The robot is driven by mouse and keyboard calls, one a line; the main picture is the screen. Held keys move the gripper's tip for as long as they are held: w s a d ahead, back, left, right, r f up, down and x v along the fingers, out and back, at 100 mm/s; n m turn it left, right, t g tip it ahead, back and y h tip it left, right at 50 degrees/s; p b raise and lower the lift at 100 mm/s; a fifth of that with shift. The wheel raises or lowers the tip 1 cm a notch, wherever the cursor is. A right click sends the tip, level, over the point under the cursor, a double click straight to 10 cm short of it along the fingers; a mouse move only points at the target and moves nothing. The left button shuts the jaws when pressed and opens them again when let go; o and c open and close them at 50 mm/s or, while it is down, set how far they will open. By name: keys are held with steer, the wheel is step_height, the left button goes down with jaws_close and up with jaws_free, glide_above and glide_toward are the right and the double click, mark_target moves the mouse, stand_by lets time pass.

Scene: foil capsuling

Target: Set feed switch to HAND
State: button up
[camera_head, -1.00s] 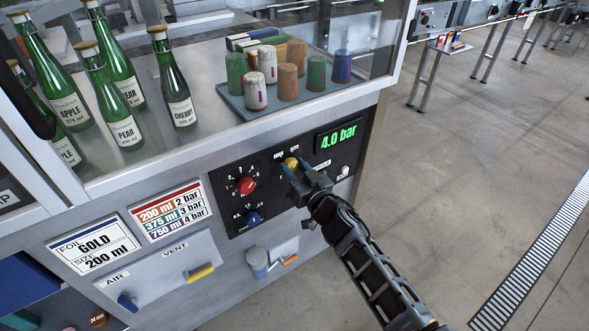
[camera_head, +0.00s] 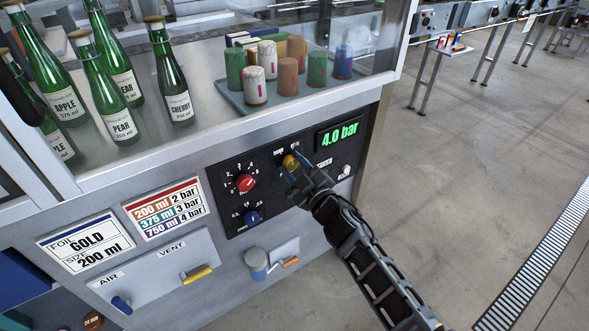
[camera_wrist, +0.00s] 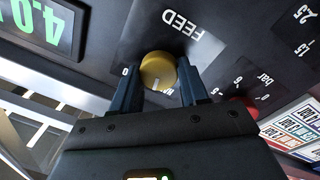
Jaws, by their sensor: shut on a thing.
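The yellow feed switch (camera_head: 291,162) is a round knob on the black control panel (camera_head: 269,188), left of and below the green 4.0 bar display. In the wrist view the knob (camera_wrist: 158,70) sits between my two fingers, beside the upside-down word FEED. My gripper (camera_head: 293,173) is shut on the knob, one finger on each side. A pale mark shows on the knob's near edge in the wrist view. The small position labels are partly hidden by my fingers or too blurred to read, so I cannot tell the setting.
A red knob (camera_head: 245,183) and a blue knob (camera_head: 251,217) are left of the switch. A small toggle (camera_head: 344,171) is at its right. Green bottles (camera_head: 112,97) and capsules on a tray (camera_head: 228,97) stand above.

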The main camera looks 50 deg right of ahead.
steer(key=shift+f+n+y+b, duration=0.1)
steer(key=shift+n+y+b, duration=0.25)
steer(key=shift+n, duration=2.05)
steer(key=o, duration=1)
steer(key=shift+o, duration=0.2)
steer(key=shift+s, duration=0.1)
steer(key=b+v, duration=0.1)
steer(key=v, duration=0.6)
steer(key=shift+s+a, duration=0.2)
steer(key=shift+s, duration=0.1)
steer(key=shift+f, duration=0.15)
